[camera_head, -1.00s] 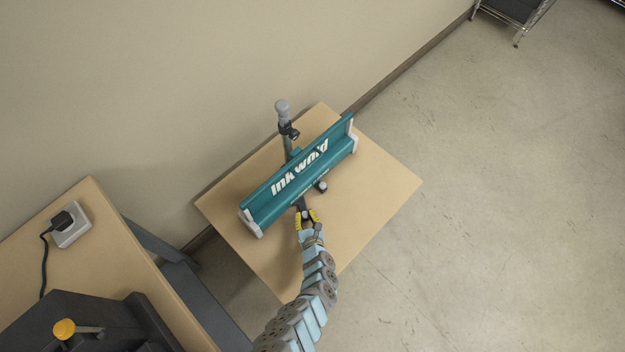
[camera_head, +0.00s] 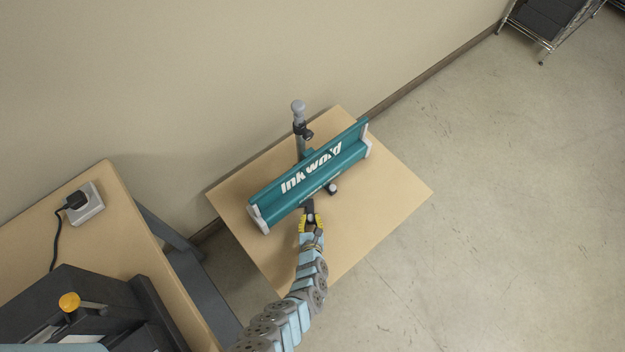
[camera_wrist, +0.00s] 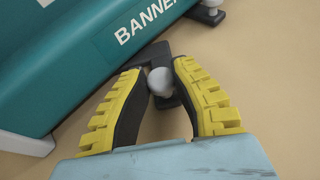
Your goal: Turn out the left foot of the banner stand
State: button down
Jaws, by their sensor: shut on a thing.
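The banner stand (camera_head: 292,203) is a long teal base with white lettering and pale end caps, lying on a small tan table. My gripper (camera_head: 310,218) is at its near long side, left of the middle. In the wrist view my yellow-padded gripper (camera_wrist: 160,84) is shut on the grey knob (camera_wrist: 160,82) of a dark foot, the left one. This left foot (camera_head: 308,206) sticks out from under the base. The other foot (camera_head: 331,188), with its grey knob also in the wrist view (camera_wrist: 210,4), is to the right. The left foot's inner end is hidden by the base.
A grey post (camera_head: 298,118) stands behind the base near the wall. Bare tabletop (camera_head: 385,200) lies right of the base. A second table (camera_head: 110,200) at left carries a socket box (camera_head: 88,207) with a plug and a dark machine (camera_head: 75,310). A wire shelf (camera_head: 540,30) is at top right.

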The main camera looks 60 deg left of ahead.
jog(key=shift+s+f, duration=0.1)
jog(key=c, duration=0.9)
grip_release()
jog(key=shift+s, duration=0.1)
jog(key=shift+o, duration=0.2)
jog(key=shift+w+g, duration=0.3)
jog(key=shift+w, duration=0.05)
